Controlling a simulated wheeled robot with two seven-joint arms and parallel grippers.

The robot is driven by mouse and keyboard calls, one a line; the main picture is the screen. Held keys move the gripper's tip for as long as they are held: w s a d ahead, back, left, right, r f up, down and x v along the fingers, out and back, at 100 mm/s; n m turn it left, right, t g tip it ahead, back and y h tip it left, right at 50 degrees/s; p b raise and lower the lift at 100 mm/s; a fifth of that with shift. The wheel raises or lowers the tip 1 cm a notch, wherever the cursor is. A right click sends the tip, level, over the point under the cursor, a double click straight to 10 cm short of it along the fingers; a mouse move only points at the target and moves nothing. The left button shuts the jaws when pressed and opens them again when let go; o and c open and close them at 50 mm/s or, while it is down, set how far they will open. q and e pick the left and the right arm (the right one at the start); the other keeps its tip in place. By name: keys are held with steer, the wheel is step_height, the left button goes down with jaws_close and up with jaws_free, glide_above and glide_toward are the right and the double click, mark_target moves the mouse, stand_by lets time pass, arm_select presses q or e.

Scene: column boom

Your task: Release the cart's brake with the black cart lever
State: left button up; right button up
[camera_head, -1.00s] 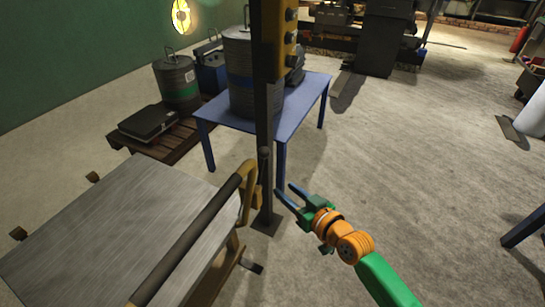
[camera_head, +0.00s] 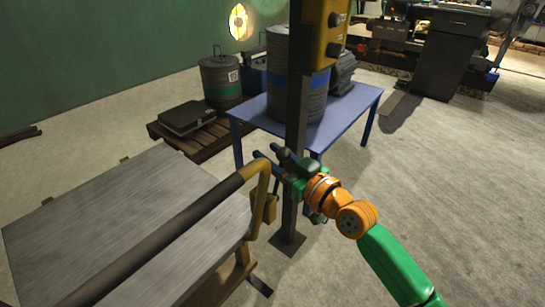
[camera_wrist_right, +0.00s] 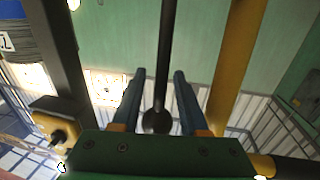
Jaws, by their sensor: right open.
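The cart has a grey flat top (camera_head: 100,215) and a push handle (camera_head: 165,233) with a dark grip and yellow ends at the lower left of the head view. The black cart lever (camera_wrist_right: 164,50) is a thin rod with a round knob, and in the right wrist view it runs between my two fingers. In the head view it is mostly hidden by my gripper beside the yellow handle end. My right gripper (camera_head: 268,154) is open, its blue fingers (camera_wrist_right: 158,78) on either side of the lever with gaps visible. My left gripper is out of view.
A dark post (camera_head: 297,110) with a yellow button box (camera_head: 325,30) stands right behind my right gripper. A blue table (camera_head: 350,112) with drums is behind it, and a pallet (camera_head: 205,145) is to the left. The floor at right is clear.

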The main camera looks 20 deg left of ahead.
jaws_close()
steer(key=shift+r, duration=0.25)
stand_by(1.1)
